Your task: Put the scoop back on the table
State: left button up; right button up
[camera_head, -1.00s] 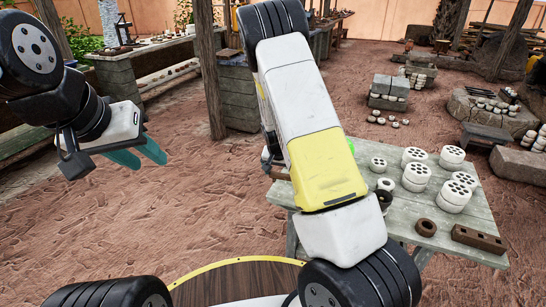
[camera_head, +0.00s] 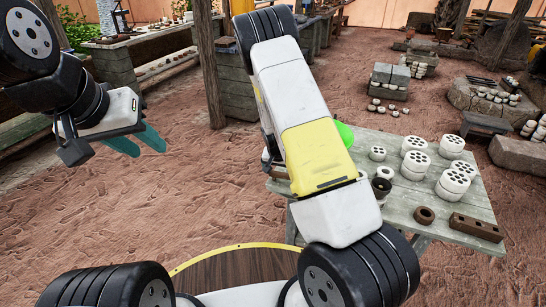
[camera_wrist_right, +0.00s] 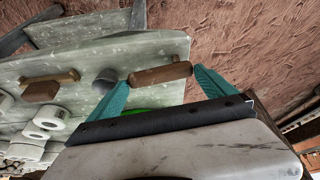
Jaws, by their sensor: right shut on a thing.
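In the right wrist view, a brown wooden piece (camera_wrist_right: 162,74), probably the scoop's handle, spans the gap between the teal fingertips of my right gripper (camera_wrist_right: 161,77). A green part (camera_wrist_right: 135,111) shows lower between the fingers; whether it joins the wood is hidden. In the head view a green rounded thing (camera_head: 345,132) shows beside my right forearm at the table's far edge; my right gripper is hidden there. The grey table (camera_head: 388,235) lies below and beyond the right gripper. My left gripper (camera_head: 148,150) is open and empty, over bare ground at left.
White perforated cylinders (camera_head: 415,165), a brown ring (camera_head: 424,215) and a brown perforated block (camera_head: 476,228) stand on the table's right half. A grey cup (camera_wrist_right: 107,75) and a wooden block (camera_wrist_right: 45,86) show near the gripper. A wooden post (camera_head: 208,65) stands behind.

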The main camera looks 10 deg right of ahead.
jog(key=shift+f, duration=0.2)
dwell(0.3)
jog(key=o, duration=1.4)
jog(key=shift+r, duration=0.15)
jog(key=shift+r, duration=2.9)
